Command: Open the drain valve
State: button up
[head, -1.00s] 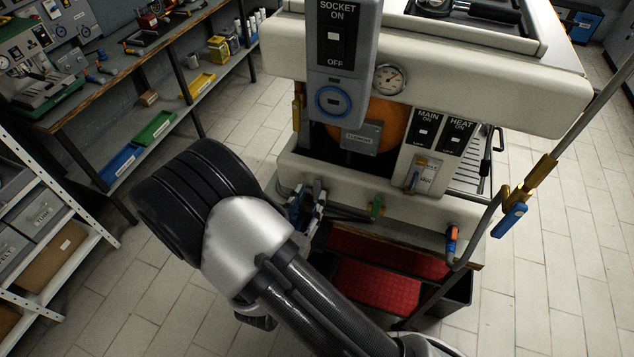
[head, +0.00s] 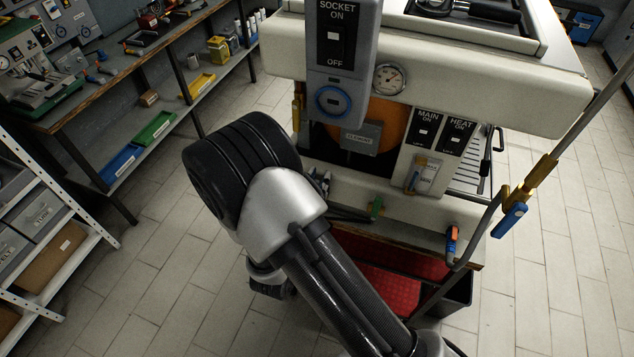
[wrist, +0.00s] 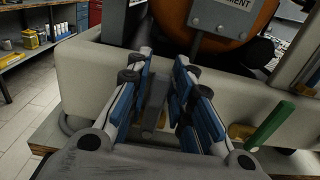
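A green valve lever (head: 376,206) is low on the front of the cream boiler machine (head: 440,205). In the wrist view the green lever (wrist: 270,127) slants upright beside a brass fitting, right of my gripper (wrist: 164,60). A blue lever (head: 511,220) sits on a brass valve on the right pipe. No label shows which is the drain valve. My gripper's blue-padded fingers are apart, in front of the cream panel. A grey part shows between them; I cannot tell what it belongs to. My forearm mostly hides the gripper in the head view.
A grey socket box (head: 343,60) juts out above, with a gauge (head: 389,79) beside it. Main and heat switches (head: 440,130) are on the front. A workbench (head: 130,85) stands left; the tiled floor between is clear.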

grip_shut()
jog(key=shift+a, duration=0.15)
dwell(0.4)
